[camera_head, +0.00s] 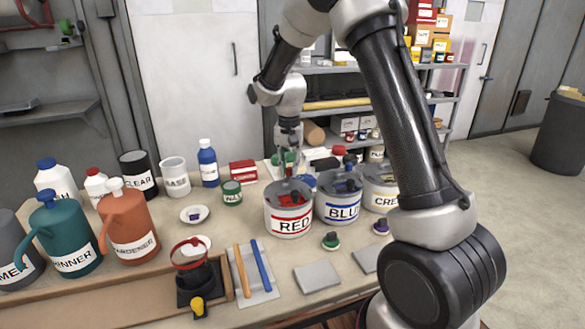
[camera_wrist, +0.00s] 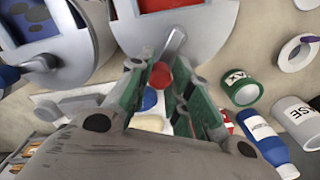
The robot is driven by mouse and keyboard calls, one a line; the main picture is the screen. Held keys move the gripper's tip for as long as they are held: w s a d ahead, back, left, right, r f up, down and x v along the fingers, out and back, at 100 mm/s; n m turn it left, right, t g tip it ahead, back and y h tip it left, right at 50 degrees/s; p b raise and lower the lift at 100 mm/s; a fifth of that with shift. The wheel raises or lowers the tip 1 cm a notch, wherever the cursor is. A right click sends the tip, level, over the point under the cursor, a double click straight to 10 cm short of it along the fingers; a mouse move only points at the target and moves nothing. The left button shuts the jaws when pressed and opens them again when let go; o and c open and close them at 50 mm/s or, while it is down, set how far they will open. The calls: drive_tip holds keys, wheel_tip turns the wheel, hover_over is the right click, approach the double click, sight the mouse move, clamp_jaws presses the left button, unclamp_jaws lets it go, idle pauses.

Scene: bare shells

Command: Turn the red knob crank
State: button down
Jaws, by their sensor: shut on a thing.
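The can labelled RED (camera_head: 289,222) stands on the bench with red paint inside. In the wrist view the can (camera_wrist: 210,38) shows a grey crank arm (camera_wrist: 173,45) on its near side. The crank's red knob (camera_wrist: 160,75) sits between the two green-padded fingers of my gripper (camera_wrist: 162,78), which is shut on it. In the head view my gripper (camera_head: 288,165) reaches down at the far side of the can, and the knob cannot be made out there.
The BLUE can (camera_head: 342,207) stands close to the right of the RED can, with the CRE-labelled can (camera_head: 381,195) beyond it. A green WAX jar (camera_head: 232,193) and a blue bottle (camera_head: 208,163) stand to the left. Flat grey plates (camera_head: 317,277) lie in front.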

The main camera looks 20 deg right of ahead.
drive_tip(key=n, duration=0.1)
drive_tip(key=a+n, duration=0.1)
drive_tip(key=n, duration=0.1)
drive_tip(key=shift+w+a+n, duration=0.15)
drive_tip(key=shift+w+n, duration=0.15)
drive_tip(key=shift+w, duration=0.05)
drive_tip(key=n, duration=0.1)
drive_tip(key=a+n, duration=0.1)
drive_tip(key=n, duration=0.1)
drive_tip(key=shift+a+n, duration=0.15)
drive_tip(key=shift+n, duration=0.15)
drive_tip(key=n, duration=0.1)
drive_tip(key=a+n, duration=0.1)
drive_tip(key=n, duration=0.1)
drive_tip(key=shift+a+n, duration=0.1)
drive_tip(key=shift+n, duration=0.2)
drive_tip(key=shift+s+a+n, duration=0.2)
drive_tip(key=shift+a+n, duration=0.05)
drive_tip(key=shift+n, duration=0.65)
drive_tip(key=shift+s+a+n, duration=0.15)
drive_tip(key=shift+a+n, duration=0.1)
drive_tip(key=shift+n, duration=0.65)
drive_tip(key=c, duration=1.3)
unclamp_jaws()
drive_tip(key=shift+r, duration=0.1)
